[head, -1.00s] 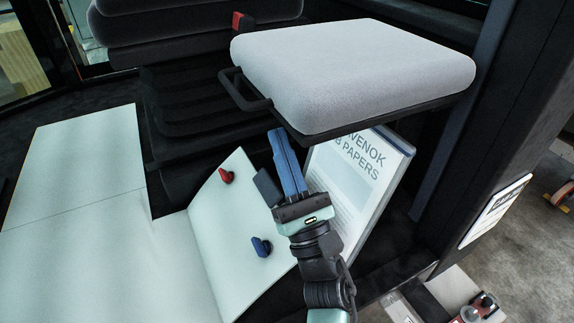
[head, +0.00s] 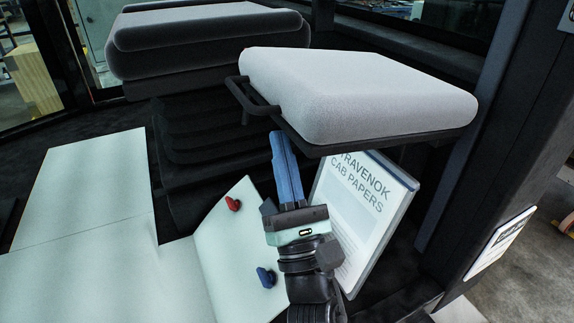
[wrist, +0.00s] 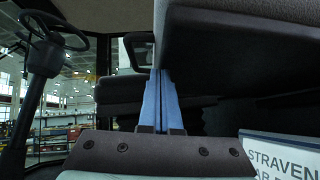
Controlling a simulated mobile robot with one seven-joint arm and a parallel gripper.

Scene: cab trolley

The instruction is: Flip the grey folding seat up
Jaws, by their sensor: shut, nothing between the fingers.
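The grey folding seat (head: 355,92) is down, its cushion roughly level, at the upper right of the head view. A black bar handle (head: 245,97) sticks out at its left edge. My gripper (head: 279,135) has blue fingers pressed together, with nothing between them. The fingertips are just below the seat's front left edge, under the handle. In the wrist view the blue fingers (wrist: 162,78) point up beside the dark underside of the seat (wrist: 240,70). The handle (wrist: 138,50) shows just left of the fingertips. I cannot tell whether they touch the seat.
A "Travenok cab papers" holder (head: 360,200) stands below the seat. A pale panel with a red knob (head: 233,203) and a blue knob (head: 266,277) is left of my gripper. A dark driver's seat (head: 200,50) is behind. A steering wheel (wrist: 55,30) shows in the wrist view.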

